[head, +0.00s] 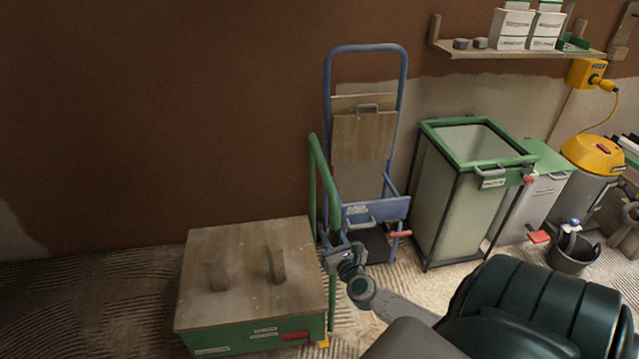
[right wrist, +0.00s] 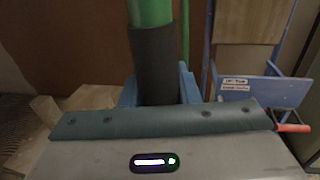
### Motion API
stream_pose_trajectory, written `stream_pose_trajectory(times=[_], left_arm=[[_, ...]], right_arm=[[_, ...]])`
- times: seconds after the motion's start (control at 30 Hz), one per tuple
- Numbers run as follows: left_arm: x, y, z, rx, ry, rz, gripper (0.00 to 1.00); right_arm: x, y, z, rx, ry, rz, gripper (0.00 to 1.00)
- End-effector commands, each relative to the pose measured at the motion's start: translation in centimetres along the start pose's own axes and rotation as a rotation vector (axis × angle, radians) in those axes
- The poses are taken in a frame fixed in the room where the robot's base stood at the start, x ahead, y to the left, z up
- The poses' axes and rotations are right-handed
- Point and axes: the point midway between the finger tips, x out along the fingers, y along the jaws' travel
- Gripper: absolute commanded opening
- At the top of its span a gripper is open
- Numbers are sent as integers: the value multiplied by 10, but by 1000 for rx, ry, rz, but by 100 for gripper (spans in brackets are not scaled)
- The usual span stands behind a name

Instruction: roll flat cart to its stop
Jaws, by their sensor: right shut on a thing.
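The flat cart (head: 250,235) stands at the lower middle of the head view, with a wooden deck, green sides and two small wooden blocks on top. Its green push handle (head: 325,180) rises at the right end. My right gripper (head: 340,257) is at the handle's near upright, just right of the deck. In the right wrist view the handle's dark grip sleeve (right wrist: 154,65) sits between the fingers, and the gripper is shut on it. A red part (head: 296,336) and a yellow part (head: 323,342) show low at the cart's near right corner. My left gripper is out of view.
A blue hand truck (head: 366,48) with boards leans on the wall behind the handle. A green-rimmed bin (head: 450,200), a grey bin (head: 533,205), a black bucket (head: 572,252) and a yellow-topped vacuum (head: 592,155) stand right. Ridged floor left of the cart (head: 90,300) is clear.

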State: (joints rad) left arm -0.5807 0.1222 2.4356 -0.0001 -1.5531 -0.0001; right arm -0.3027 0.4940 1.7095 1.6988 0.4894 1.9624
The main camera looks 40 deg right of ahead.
Motion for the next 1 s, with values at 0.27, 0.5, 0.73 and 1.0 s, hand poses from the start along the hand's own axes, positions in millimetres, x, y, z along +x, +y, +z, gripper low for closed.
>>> stream_pose_trajectory(times=[0.27, 0.5, 0.73, 1.0], left_arm=[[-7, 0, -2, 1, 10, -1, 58], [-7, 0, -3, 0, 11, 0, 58], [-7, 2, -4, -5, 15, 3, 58], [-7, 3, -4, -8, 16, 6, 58]], right_arm=[[-3, -11, -1, 0, 2, 0, 0], [-3, -12, -1, -2, 2, -2, 0], [-3, -12, -1, -2, 2, -3, 50], [-3, -11, -1, 0, 1, -1, 50]])
